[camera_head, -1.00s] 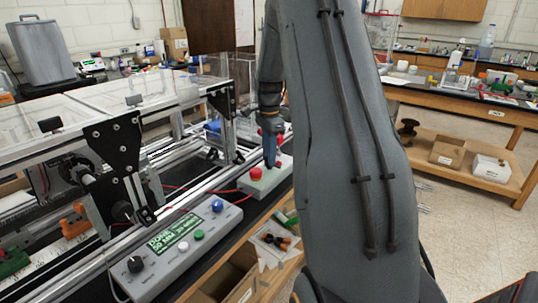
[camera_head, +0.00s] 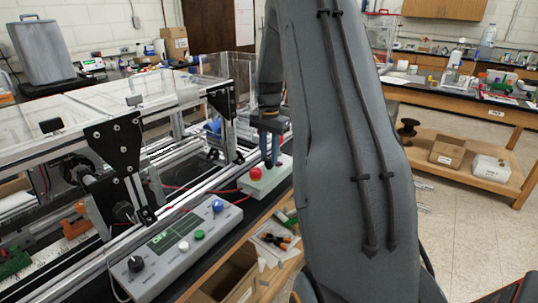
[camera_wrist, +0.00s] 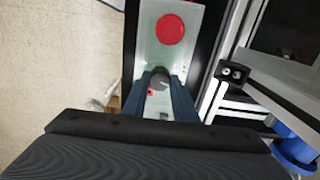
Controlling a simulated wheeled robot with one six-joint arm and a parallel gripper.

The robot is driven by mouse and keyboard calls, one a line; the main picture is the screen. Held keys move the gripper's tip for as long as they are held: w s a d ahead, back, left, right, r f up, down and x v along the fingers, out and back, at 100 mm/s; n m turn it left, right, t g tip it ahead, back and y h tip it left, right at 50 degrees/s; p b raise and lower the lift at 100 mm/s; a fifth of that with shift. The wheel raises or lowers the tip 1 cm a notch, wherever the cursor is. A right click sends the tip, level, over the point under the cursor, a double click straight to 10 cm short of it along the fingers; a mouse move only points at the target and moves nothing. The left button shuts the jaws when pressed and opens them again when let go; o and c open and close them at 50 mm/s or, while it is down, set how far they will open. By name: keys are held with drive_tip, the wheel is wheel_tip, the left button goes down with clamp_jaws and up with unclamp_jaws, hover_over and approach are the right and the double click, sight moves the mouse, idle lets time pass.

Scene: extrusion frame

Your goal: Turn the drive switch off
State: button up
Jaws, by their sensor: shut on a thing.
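In the head view my gripper (camera_head: 271,163) reaches down onto the box (camera_head: 262,185) beside the red button (camera_head: 255,174). The fingers hide the knob there. A larger console (camera_head: 205,248) has a display (camera_head: 165,236) with a short word that looks like "OFF".
The aluminium extrusion frame (camera_head: 160,178) with clear panels stands left of the box. A black bracket (camera_head: 120,165) rises near the console. An open cardboard box (camera_head: 235,278) and small tools lie below the bench edge.

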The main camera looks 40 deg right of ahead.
sight(269, 158)
drive_tip(key=n, duration=0.6)
drive_tip(key=shift+r+n+p, duration=0.1)
drive_tip(key=shift+n+p, duration=0.2)
drive_tip(key=n, duration=0.5)
idle(0.4)
drive_tip(key=o, duration=1)
drive_tip(key=shift+o, duration=0.2)
wheel_tip(269, 158, up, 8)
drive_tip(key=shift+f+b, duration=0.15)
drive_tip(key=shift+b, duration=0.85)
